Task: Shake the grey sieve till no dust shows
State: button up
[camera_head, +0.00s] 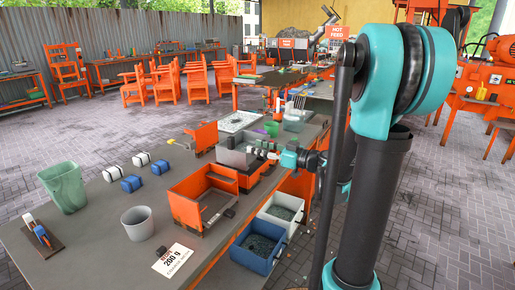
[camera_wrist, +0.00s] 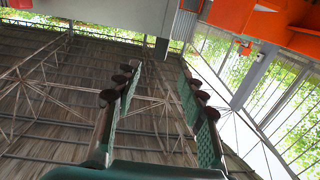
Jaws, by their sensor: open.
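A grey open-topped box (camera_head: 236,155), which looks like the grey sieve, sits over an orange frame at the far part of the near table. Its mesh and any dust inside cannot be made out. My gripper (camera_head: 262,152) is at the right side of this box, close to it; whether it touches cannot be told. In the wrist view my gripper (camera_wrist: 160,88) has its two padded fingers apart with nothing between them. A plain grey surface (camera_wrist: 125,10) crosses the top of that view, beyond the fingertips; it may be the box.
An orange tray (camera_head: 180,203) stands nearer on the table (camera_head: 95,240). A green bin (camera_head: 64,188), a grey bucket (camera_head: 138,223), a card (camera_head: 174,261) and several small blocks lie around it. Two crates of dark granules, one blue (camera_head: 246,262), sit beside the table edge.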

send_near(233, 141)
jog(key=x, duration=1.1)
jog(key=shift+w, duration=0.15)
dwell(0.4)
grip_shut()
dwell(0.4)
